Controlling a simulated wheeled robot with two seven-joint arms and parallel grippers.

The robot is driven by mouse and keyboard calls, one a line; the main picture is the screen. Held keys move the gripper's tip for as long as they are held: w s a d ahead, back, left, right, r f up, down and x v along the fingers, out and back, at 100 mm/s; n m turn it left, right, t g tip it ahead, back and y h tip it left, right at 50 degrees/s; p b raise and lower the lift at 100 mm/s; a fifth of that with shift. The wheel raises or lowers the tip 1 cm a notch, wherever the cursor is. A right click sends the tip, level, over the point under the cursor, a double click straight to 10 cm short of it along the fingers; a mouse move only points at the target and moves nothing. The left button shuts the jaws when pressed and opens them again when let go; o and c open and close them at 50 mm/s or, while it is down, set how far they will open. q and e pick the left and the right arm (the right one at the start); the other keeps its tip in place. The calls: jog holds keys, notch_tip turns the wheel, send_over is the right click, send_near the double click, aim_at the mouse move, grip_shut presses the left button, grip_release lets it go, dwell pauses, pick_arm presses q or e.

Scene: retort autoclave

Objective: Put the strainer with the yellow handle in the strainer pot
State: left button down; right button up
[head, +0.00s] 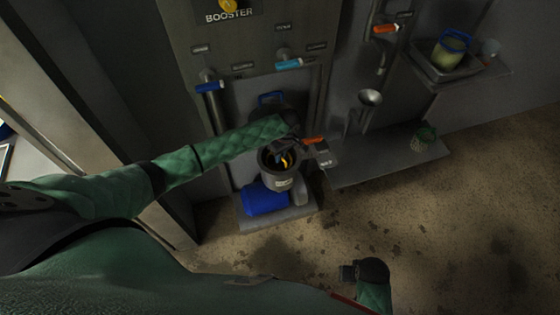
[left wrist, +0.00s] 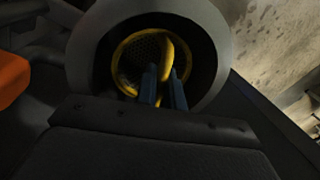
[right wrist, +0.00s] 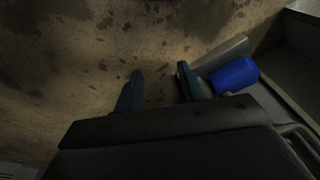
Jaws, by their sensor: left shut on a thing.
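The strainer with the yellow handle shows in the left wrist view, with its yellow rim (left wrist: 124,62) and dark mesh inside the round mouth of the grey strainer pot (left wrist: 211,50). In the head view the pot (head: 283,183) stands upright and a bit of the yellow handle (head: 287,161) shows in its mouth. My left gripper (left wrist: 163,88) is shut on the yellow handle, its fingertips at the pot's mouth. How deep the strainer sits is hidden. My right gripper (right wrist: 160,85) is open and empty over the floor; it also shows in the head view (head: 350,272).
A blue motor (head: 265,198) sits beside the pot; it also shows in the right wrist view (right wrist: 234,75). An orange handle (head: 313,140) is close to my left gripper. The floor in front is clear.

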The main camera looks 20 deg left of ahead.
pick_arm(q)
notch_tip(320, 180, down, 2)
jog(key=shift+f+b, duration=0.1)
jog(key=shift+b, duration=0.9)
pick_arm(e)
notch_tip(320, 180, up, 10)
jog(key=shift+s, duration=0.4)
pick_arm(q)
jog(key=c, duration=1.9)
grip_release()
jog(key=shift+f, duration=0.1)
jog(key=o, duration=0.4)
pick_arm(e)
jog(key=shift+f, duration=0.15)
